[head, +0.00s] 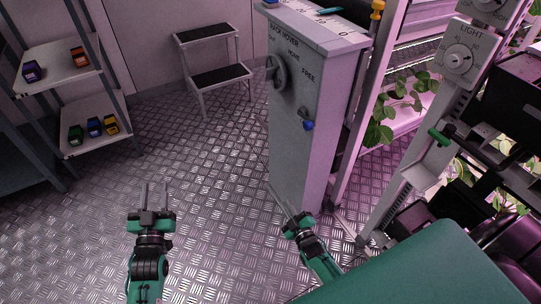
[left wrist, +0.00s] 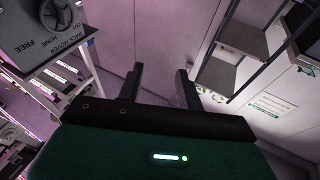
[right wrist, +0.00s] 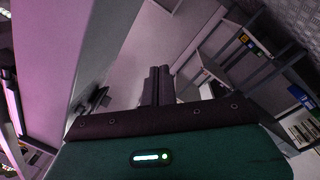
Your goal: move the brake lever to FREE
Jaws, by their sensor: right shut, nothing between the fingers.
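The brake lever (head: 308,125) has a blue knob and sits on the front of a grey cabinet (head: 300,155) in the head view. The knob hangs low on the panel, below the printed word FREE (head: 308,76). My right gripper (head: 277,192) is in front of the cabinet, lower than the lever and apart from it. It is shut and empty; its fingers are together in the right wrist view (right wrist: 158,70). My left gripper (head: 155,186) is open and empty over the floor at the left. In the left wrist view its fingers (left wrist: 159,70) stand apart.
A grey handwheel (head: 277,72) is on the cabinet, left of and above the lever. A step stool (head: 215,78) stands behind to the left. A shelf rack (head: 95,110) with small coloured boxes is far left. Plant racks and a LIGHT dial (head: 458,60) are right. Open floor lies left.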

